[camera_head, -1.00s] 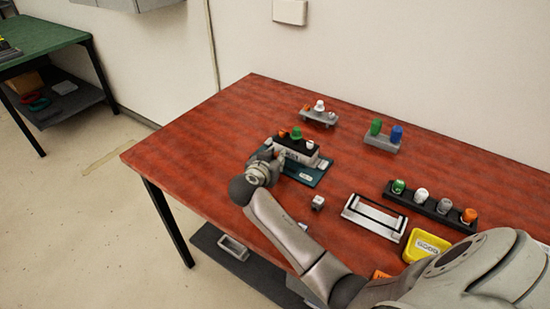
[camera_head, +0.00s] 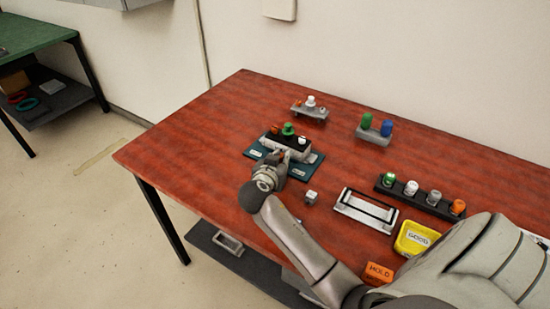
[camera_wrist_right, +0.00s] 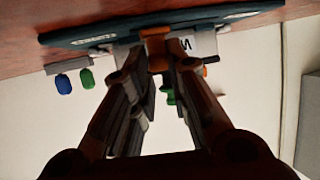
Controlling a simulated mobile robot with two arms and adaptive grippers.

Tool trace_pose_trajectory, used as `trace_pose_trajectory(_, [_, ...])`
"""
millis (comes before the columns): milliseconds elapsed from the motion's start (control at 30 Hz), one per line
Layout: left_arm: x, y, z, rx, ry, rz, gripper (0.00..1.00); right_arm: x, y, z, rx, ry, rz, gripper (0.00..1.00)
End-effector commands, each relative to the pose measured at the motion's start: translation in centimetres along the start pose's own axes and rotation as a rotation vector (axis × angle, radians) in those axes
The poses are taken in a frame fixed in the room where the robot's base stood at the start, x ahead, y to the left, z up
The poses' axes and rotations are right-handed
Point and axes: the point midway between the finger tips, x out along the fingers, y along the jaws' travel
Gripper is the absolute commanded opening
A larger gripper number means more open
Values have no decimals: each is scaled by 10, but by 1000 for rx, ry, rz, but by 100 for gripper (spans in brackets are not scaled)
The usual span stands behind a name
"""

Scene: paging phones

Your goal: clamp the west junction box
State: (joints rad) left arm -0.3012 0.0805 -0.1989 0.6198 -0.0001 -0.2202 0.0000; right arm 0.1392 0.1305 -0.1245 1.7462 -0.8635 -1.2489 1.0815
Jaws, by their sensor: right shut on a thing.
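The junction box (camera_head: 296,150) is pale with a dark top and stands on a teal board (camera_head: 254,152). Orange and green caps (camera_head: 289,129) and a white one sit on its top. In the right wrist view, a letter W shows on the box's pale face (camera_wrist_right: 180,45). My right gripper (camera_head: 284,160) is at the front of the box. Its fingertips are shut on a small orange piece (camera_wrist_right: 156,48) against that face. My fingers hide part of the box. My left gripper is not in view.
Behind the board stand a grey rack (camera_head: 309,113) and a holder with green and blue pegs (camera_head: 375,134). To the right are a small grey cube (camera_head: 311,197), a white frame (camera_head: 366,212), a dark rack (camera_head: 420,198), a yellow tray (camera_head: 416,238) and an orange HOLD tray (camera_head: 378,273).

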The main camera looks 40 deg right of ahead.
Motion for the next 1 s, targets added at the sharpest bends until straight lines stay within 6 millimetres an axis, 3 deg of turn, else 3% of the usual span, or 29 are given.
trace_pose_trajectory(100, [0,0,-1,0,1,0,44,3,5,-4,-2,9,13,0])
trace_pose_trajectory(433, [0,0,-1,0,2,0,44,4,4,-6,-1,13,12,45])
trace_pose_trajectory(867, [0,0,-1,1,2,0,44,2,2,-2,-1,6,6,45])
trace_pose_trajectory(1000, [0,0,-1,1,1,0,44,-8,1,-2,-1,5,5,45])
